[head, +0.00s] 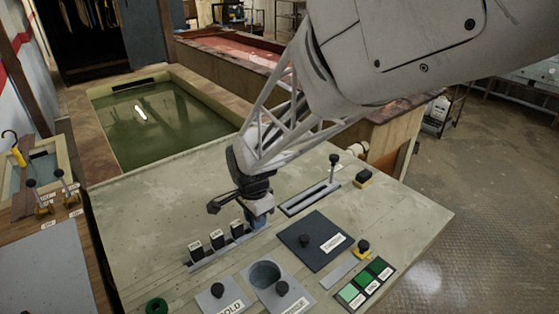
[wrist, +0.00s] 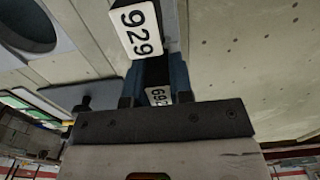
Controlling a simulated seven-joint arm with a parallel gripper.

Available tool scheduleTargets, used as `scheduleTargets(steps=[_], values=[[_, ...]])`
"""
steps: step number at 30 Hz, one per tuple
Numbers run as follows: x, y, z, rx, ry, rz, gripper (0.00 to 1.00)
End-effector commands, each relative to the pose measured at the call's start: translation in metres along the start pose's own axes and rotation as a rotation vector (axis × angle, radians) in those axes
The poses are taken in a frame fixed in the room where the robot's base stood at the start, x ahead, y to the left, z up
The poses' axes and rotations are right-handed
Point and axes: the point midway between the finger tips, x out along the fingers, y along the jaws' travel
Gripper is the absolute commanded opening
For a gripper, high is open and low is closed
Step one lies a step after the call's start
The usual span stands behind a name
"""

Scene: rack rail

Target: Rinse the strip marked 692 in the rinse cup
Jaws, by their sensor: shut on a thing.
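My gripper (head: 258,216) is at the right end of a narrow grey rack (head: 212,258) on the bench. Its blue fingers, also in the wrist view (wrist: 160,78), are shut on a dark strip (wrist: 156,70) with a white label that appears to read 692. I cannot tell whether this strip is seated in the rack or just above it. Another strip, labelled 929 (wrist: 135,29), is close beside it. Several labelled strips stand in the rack, left of my gripper. The rinse cup (head: 265,273) is a round grey well in a plate with a black knob, in front of the rack.
A plate labelled COLD (head: 212,300) is left of the cup. A dark plate with a knob (head: 314,234) lies to the right, with a green colour card (head: 366,284) in front of it. A slotted rail (head: 310,198) with an upright knob is behind. The bench's left back is clear.

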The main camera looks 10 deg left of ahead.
Motion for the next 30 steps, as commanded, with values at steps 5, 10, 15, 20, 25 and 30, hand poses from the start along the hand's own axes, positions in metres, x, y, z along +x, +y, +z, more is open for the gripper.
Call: scheduleTargets(steps=[5,10,15,20,25,30], values=[[0.000,0.000,0.000,0.000,0.000,0.000,0.04],[0.000,0.000,0.000,0.000,0.000,0.000,0.04],[0.000,0.000,0.000,0.000,0.000,0.000,0.04],[-0.002,0.000,0.000,0.000,0.000,0.000,0.04],[-0.006,0.000,0.000,0.000,0.000,0.000,0.04],[-0.015,0.000,0.000,0.000,0.000,-0.001,0.04]])
